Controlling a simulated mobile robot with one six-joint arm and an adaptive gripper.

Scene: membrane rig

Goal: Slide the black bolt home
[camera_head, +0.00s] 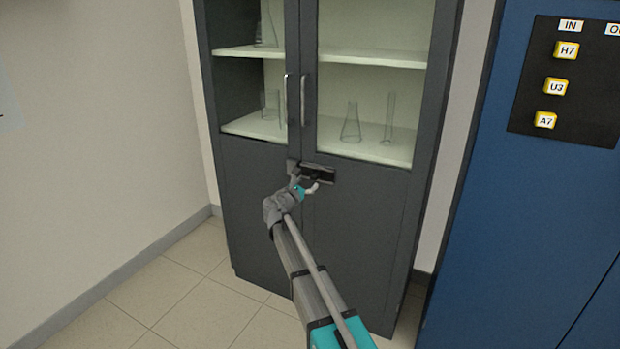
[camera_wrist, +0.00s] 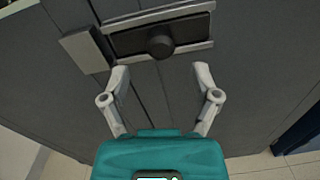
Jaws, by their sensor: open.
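The black bolt (camera_wrist: 128,43) with its round black knob (camera_wrist: 161,46) lies between two light grey rails on the dark grey cabinet doors. A grey keeper block (camera_wrist: 84,50) sits just left of it; I cannot tell whether the bolt's end is inside the block. In the head view the bolt (camera_head: 325,174) is small and partly hidden by my arm's end. My gripper (camera_wrist: 161,75) is open and empty, its two fingers apart just below the knob, one to each side. In the head view my gripper (camera_head: 310,186) is at the bolt's height.
The cabinet (camera_head: 362,235) has glass upper doors with two upright handles (camera_head: 303,99) above the bolt. Glassware stands on shelves inside. A blue panel (camera_head: 490,200) with yellow labelled buttons stands at the right. The tiled floor (camera_head: 180,300) at the left is clear.

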